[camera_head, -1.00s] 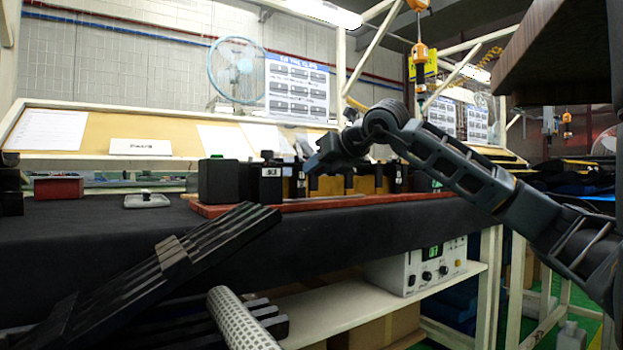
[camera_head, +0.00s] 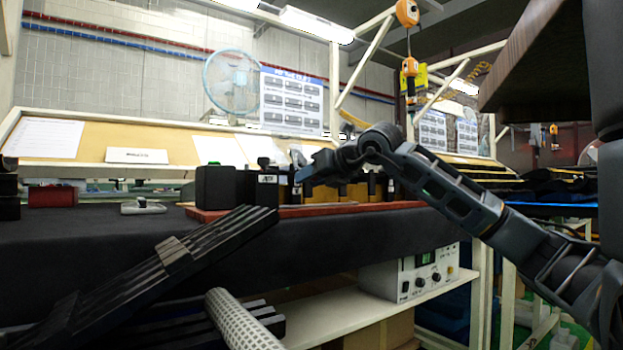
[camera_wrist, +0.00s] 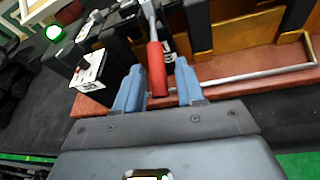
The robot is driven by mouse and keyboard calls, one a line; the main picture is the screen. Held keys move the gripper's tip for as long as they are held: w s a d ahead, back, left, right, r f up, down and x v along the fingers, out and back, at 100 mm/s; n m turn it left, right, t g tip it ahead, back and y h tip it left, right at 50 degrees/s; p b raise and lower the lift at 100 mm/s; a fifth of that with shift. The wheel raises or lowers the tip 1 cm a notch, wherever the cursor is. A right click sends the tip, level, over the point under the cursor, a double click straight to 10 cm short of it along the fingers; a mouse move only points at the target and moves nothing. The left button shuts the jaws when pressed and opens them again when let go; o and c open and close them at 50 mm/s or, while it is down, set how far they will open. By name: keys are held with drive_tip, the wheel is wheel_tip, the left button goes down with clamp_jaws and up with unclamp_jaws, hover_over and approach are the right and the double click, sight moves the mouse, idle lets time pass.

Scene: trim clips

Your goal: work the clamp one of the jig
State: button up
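The jig stands on a reddish-brown base board (camera_head: 345,210) on the black-covered bench, with black blocks and yellow-brown plates on it. In the wrist view a clamp with a red handle (camera_wrist: 157,68) and a metal lever hangs from the jig. My gripper (camera_wrist: 158,88) has two blue fingers apart, one on each side of the red handle's lower end. I see gaps beside the handle, so the fingers are not closed on it. In the head view my gripper (camera_head: 302,168) is at the jig's front, and the clamp handle is not clear there.
A black box (camera_head: 216,186) with a green light stands at the jig's left end. A metal rod (camera_wrist: 255,75) runs along the board's front. A black ribbed rack (camera_head: 170,265) and a white perforated tube (camera_head: 240,322) are in the foreground.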

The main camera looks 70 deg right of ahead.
drive_tip(key=shift+p+v, duration=1.05)
drive_tip(key=shift+v, duration=2.85)
